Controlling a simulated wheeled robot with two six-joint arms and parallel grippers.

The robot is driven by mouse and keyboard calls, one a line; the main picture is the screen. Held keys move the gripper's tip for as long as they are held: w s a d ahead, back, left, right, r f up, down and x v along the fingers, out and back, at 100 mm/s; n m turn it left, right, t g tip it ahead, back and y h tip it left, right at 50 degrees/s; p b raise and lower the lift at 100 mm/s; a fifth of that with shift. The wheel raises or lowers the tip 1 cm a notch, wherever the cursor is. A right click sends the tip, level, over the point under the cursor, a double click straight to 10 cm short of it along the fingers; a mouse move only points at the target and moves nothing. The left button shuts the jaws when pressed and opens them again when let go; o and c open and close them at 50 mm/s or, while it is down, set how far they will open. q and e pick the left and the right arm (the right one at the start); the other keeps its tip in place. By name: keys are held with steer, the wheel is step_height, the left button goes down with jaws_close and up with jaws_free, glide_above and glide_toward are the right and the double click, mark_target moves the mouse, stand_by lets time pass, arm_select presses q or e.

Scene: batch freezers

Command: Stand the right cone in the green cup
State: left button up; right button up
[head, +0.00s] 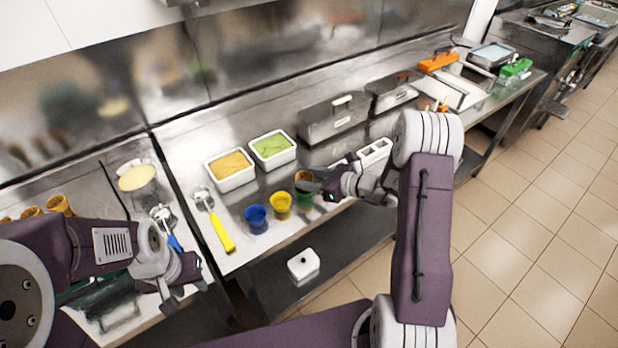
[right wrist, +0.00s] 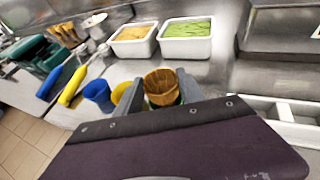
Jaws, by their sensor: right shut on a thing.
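The right cone (right wrist: 161,84), a brown waffle cone, is between the fingers of my right gripper (right wrist: 168,88) in the right wrist view. In the head view the cone (head: 303,176) sits above the green cup (head: 304,195), which is partly hidden by my right gripper (head: 310,188). The cone looks upright; its lower end is hidden, so I cannot tell how deep it stands in the cup. My left gripper (head: 170,300) hangs at the lower left, away from the cups, its fingers apart with nothing seen between them.
A blue cup (head: 256,219) and a yellow cup (head: 280,205) stand left of the green cup. Behind are white tubs of orange (head: 230,166) and green ice cream (head: 272,147). A yellow-handled scoop (head: 221,232) lies left. More cones (head: 58,204) stand far left.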

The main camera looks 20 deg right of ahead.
steer(key=shift+f+b, duration=0.3)
steer(key=o, duration=1.3)
